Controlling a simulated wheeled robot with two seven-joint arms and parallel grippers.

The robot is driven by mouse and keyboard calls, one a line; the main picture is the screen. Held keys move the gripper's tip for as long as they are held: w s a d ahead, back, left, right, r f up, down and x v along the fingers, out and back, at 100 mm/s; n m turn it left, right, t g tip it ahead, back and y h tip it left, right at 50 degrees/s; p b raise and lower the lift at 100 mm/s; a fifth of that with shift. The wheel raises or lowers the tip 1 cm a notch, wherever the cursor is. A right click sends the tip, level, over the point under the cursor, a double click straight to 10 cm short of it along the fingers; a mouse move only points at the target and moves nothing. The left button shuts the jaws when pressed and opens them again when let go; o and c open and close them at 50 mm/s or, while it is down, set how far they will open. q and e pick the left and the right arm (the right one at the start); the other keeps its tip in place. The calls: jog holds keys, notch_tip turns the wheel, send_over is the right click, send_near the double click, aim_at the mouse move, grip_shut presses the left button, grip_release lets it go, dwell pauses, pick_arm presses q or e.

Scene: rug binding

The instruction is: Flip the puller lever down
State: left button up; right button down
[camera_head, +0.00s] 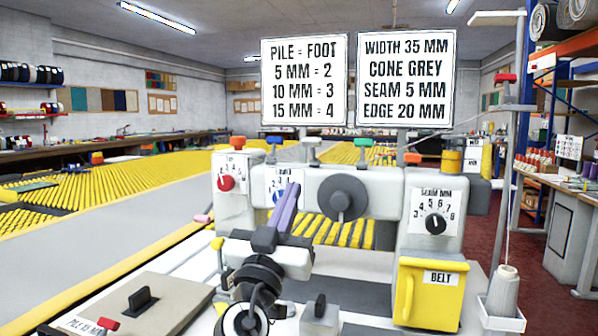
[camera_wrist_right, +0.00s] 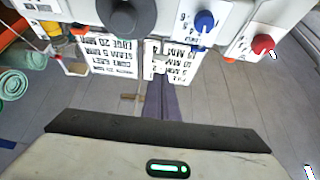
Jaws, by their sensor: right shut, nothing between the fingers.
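The grey sewing machine (camera_head: 390,195) fills the middle of the head view. Short levers with coloured tips stand along its top: a red one (camera_head: 237,142), a blue one (camera_head: 274,140), a green one (camera_head: 363,142) and another red one (camera_head: 412,157). A yellow-tipped part (camera_head: 217,243) is at its left side. No readable label shows which is the puller lever. My right gripper (camera_head: 290,190) is shut and empty, its purple fingers in front of the machine's dial face. In the right wrist view the fingers (camera_wrist_right: 165,85) point toward the upside-down signs. My left gripper is out of view.
A red knob (camera_head: 226,183), a blue knob (camera_wrist_right: 204,22) and a black handwheel (camera_head: 343,197) are close to the fingers. Two instruction signs (camera_head: 304,80) (camera_head: 407,78) rise above the machine.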

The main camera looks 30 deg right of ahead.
jog(key=p, duration=0.4)
send_near(311, 143)
jog(key=x, duration=0.5)
jog(key=shift+w+d+r, duration=0.1)
jog(key=shift+w+r, duration=0.05)
jog(key=shift+w+d+r, duration=0.15)
jog(key=shift+w+d, duration=0.15)
jog(key=shift+d, duration=0.05)
